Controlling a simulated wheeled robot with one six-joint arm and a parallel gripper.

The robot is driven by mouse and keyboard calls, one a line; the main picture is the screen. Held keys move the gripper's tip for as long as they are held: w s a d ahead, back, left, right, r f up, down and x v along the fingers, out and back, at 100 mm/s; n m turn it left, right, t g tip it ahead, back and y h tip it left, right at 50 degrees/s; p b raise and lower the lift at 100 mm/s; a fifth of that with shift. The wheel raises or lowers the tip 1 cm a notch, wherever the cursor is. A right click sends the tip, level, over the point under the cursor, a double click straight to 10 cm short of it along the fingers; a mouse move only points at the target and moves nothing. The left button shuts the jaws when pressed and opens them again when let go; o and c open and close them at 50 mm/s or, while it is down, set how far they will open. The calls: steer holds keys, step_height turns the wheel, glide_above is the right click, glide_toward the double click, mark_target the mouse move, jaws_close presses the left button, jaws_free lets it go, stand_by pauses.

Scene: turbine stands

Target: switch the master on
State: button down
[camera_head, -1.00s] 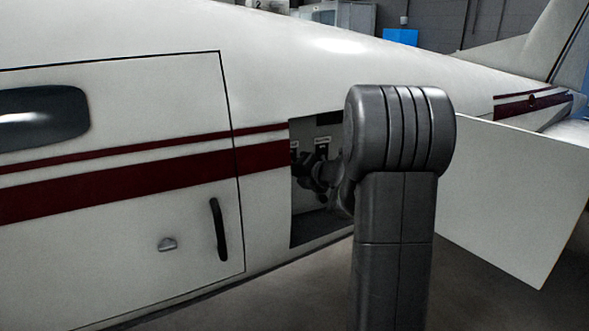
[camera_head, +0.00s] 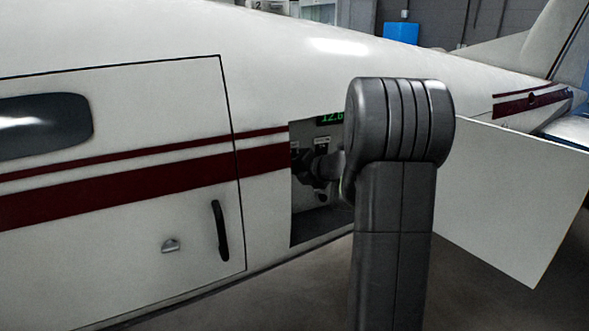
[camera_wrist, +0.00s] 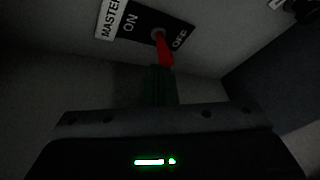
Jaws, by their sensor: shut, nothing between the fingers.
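The master switch plate (camera_wrist: 146,20) is at the top of the wrist view, a black plate marked ON at left and OFF at right beside a white MASTER label (camera_wrist: 110,17). Its red lever (camera_wrist: 165,53) points down in the picture toward my gripper; I cannot tell for sure which way it is thrown. My gripper (camera_wrist: 159,78) is shut and empty, just below the lever tip; whether they touch is unclear. In the head view a green lit display (camera_head: 331,117), partly hidden by my arm, shows at the top of the bay.
The bay opening (camera_head: 303,232) is in the side of a white aircraft (camera_head: 265,75) with dark red stripes. An open white hatch door (camera_head: 510,200) stands to the right. A closed door with a black handle (camera_head: 220,230) is at left.

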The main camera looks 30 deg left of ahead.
steer(key=shift+w+r+p, duration=0.1)
steer(key=shift+r+p, duration=0.4)
steer(key=shift+p, duration=0.35)
steer(key=shift+r, duration=0.15)
steer(key=shift+a+r+p, duration=0.15)
steer(key=shift+r+p, duration=0.55)
steer(key=shift+w+r, duration=0.1)
